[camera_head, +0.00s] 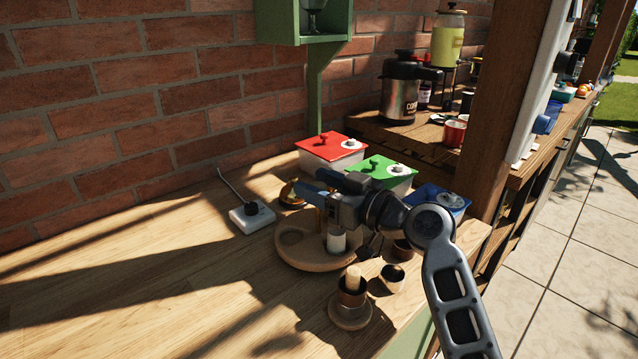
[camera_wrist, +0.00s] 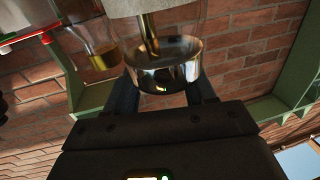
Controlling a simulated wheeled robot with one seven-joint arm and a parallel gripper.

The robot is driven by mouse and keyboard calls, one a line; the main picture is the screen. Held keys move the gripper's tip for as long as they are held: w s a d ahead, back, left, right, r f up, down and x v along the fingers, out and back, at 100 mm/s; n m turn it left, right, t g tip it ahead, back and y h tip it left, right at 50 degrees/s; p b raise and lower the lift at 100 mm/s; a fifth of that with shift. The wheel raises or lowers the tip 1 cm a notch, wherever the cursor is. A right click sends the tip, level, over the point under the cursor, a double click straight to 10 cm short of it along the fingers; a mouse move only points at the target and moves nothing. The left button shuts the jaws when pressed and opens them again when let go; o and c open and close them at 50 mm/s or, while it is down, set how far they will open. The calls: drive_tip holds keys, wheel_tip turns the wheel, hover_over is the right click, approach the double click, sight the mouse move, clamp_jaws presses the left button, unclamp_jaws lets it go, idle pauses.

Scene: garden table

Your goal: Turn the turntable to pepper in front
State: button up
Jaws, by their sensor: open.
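The turntable (camera_head: 292,257) is a round wooden tray on the table below my gripper. A small white-bodied jar (camera_head: 336,241) stands on its right part, with gold-brown items partly hidden behind my gripper. My gripper (camera_head: 318,184) is open above the turntable, fingers pointing left. In the wrist view, a shiny clear-and-metal cylinder (camera_wrist: 165,72) appears between the fingers; contact cannot be told. A glass bottle with amber liquid (camera_wrist: 98,58) is left of it. I cannot tell which container is the pepper.
Red-lidded (camera_head: 331,147) and green-lidded (camera_head: 381,166) boxes stand behind, beside a blue box (camera_head: 440,198). A white socket block (camera_head: 252,216) lies left. A wooden pestle cup (camera_head: 351,287) and small cup (camera_head: 392,277) stand in front. The left table is clear; a post (camera_head: 510,110) rises right.

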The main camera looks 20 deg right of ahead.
clamp_jaws()
idle(0.5)
